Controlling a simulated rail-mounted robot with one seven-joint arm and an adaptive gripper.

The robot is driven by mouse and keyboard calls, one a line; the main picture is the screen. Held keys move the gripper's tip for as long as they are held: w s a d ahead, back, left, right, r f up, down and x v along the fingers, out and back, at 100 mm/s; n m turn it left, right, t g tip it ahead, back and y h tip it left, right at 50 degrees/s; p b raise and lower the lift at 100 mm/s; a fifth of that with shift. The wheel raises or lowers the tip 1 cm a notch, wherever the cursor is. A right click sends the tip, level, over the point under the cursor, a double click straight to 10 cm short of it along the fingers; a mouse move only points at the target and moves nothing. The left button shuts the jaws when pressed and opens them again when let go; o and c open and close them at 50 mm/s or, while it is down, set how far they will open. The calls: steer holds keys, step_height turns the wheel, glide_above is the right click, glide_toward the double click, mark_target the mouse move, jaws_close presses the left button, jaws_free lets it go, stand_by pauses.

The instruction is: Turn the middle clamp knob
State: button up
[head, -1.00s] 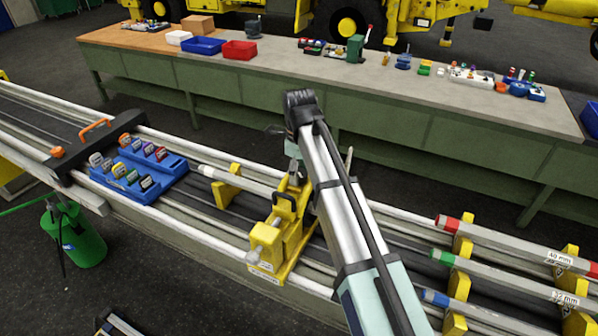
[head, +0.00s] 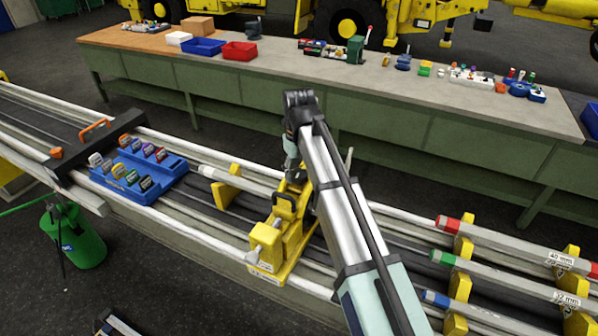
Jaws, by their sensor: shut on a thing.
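The yellow clamp fixture (head: 283,244) stands across the long rails at the centre, with grey cylindrical parts on its near side. My gripper (head: 293,177) points down at the far end of this fixture, below my bent wrist. It is shut on what appears to be the middle clamp knob, which the gripper and arm mostly hide. The fingertips are too small to make out clearly. A pale tube (head: 237,181) runs along the rails to the fixture from the left.
A blue tray (head: 168,181) of labelled pieces and a black bar with an orange handle (head: 97,129) lie on the rails at left. Red, green (head: 441,257) and blue-tipped tubes rest in yellow supports at right. A long bench (head: 330,84) stands behind.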

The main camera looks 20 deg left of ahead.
mark_target(299, 174)
steer(key=shift+s+f, duration=0.1)
steer(key=shift+f, duration=0.05)
steer(key=o, duration=1.2)
steer(key=shift+c, duration=0.2)
steer(key=shift+r, duration=0.45)
step_height(299, 174, up, 11)
steer(key=shift+r, duration=0.15)
